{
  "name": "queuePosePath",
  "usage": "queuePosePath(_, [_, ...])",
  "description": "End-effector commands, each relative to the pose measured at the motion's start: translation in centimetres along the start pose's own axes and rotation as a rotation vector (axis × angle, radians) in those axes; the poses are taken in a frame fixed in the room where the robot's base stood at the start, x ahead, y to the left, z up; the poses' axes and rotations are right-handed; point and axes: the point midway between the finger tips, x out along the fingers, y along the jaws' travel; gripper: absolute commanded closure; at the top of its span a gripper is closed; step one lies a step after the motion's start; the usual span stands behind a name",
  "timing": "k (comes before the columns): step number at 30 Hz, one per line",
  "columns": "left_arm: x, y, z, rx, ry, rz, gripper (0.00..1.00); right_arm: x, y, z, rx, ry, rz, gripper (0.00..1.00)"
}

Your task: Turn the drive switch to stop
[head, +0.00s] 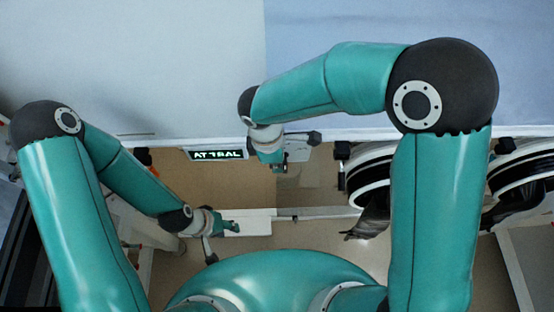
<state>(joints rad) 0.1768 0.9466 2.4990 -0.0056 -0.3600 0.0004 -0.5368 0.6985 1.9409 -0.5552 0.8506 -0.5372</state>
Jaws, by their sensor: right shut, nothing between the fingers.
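No drive switch can be made out for certain in the head view. My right gripper (280,168) hangs at the front edge of the pale panel, its fingers small and shut on nothing. Its arm covers part of the panel. My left gripper (232,227) is lower and to the left, over a white ledge; it is too small to tell whether it is open. A lit sign reading roughly "ATTRAL" (216,155) is just left of my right gripper, apart from it.
A pale grey and blue panel (200,60) fills the top. Round black-and-white ports (370,178) with a dark glove (370,222) hang at the right. A white ledge (250,227) crosses below. Tan floor (300,240) shows between the arms.

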Motion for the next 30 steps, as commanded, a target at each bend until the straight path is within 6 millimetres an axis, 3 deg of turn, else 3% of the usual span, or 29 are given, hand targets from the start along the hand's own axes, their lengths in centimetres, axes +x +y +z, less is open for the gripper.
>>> queuePosePath(17, [0.1,0.0,0.0,0.0,0.0,0.0,0.6,0.1,-0.1,-0.1,-0.002,0.001,-0.002,1.0])
queuePosePath(30, [0.5,-0.2,0.0,0.0,0.0,0.0,0.6,0.6,0.0,-1.6,-0.002,0.001,-0.001,1.0])
